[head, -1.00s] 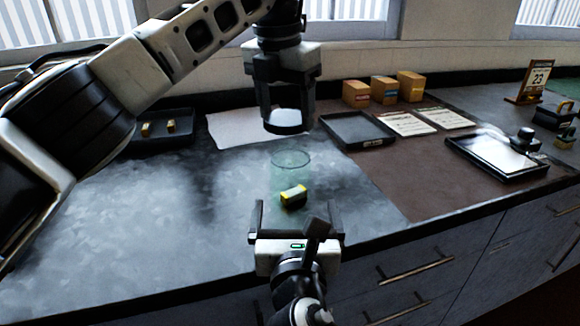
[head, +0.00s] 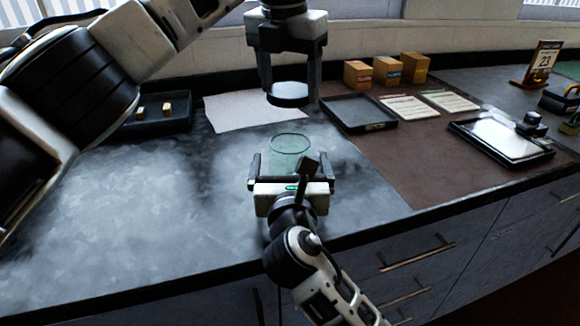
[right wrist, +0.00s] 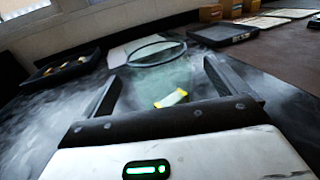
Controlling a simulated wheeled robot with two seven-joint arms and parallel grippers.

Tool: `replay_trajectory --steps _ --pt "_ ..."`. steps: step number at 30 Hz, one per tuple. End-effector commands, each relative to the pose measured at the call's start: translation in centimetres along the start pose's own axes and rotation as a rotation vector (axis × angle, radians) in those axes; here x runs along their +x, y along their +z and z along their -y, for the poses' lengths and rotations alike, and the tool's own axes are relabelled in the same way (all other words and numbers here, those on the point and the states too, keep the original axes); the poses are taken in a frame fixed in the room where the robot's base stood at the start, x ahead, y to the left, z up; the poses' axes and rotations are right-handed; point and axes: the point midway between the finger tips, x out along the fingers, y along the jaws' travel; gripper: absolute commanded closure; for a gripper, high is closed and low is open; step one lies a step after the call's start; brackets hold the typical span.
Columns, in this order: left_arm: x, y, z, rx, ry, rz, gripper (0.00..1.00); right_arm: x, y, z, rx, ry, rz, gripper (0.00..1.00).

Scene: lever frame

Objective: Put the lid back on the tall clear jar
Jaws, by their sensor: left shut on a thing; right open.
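The tall clear jar (head: 290,143) stands upright on the dark counter, its open rim uncovered. In the right wrist view, the jar (right wrist: 156,52) has a yellow-and-white block (right wrist: 171,98) showing through its wall. My left gripper (head: 289,88) is shut on the dark round lid (head: 289,95) and holds it above and behind the rim, apart from it. My right gripper (head: 291,160) is open, low at the near side of the jar. In the right wrist view, its fingers (right wrist: 160,75) point toward the jar on either side; contact cannot be told.
A white sheet (head: 245,110) lies behind the jar. A black tray (head: 358,112) stands to its right, with several small boxes (head: 386,70) behind. A dark tray (head: 160,125) with small blocks is at the left. The counter is clear at the front left.

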Motion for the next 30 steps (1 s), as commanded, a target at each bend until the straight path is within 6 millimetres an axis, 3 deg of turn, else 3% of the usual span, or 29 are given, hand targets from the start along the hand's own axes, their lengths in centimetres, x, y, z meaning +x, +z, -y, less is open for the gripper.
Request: replay_trajectory --steps 3,9,22,29,30 --pt "0.0 0.0 0.0 0.000 0.000 0.000 0.54 2.2 0.1 0.0 -0.001 0.000 0.001 0.03" --pt "0.0 0.0 0.0 0.001 0.000 0.000 0.54 4.5 0.1 0.0 0.000 0.000 0.001 0.03" --pt "0.0 0.0 0.0 0.001 0.000 0.000 0.54 5.2 0.0 0.0 0.001 0.001 0.000 0.03" --pt "0.0 0.0 0.0 0.001 0.000 0.000 0.54 5.2 0.0 0.0 0.000 0.001 0.000 0.67" --pt "0.0 0.0 0.0 0.001 0.000 0.000 0.54 5.2 0.0 0.0 0.000 0.001 0.000 0.69"
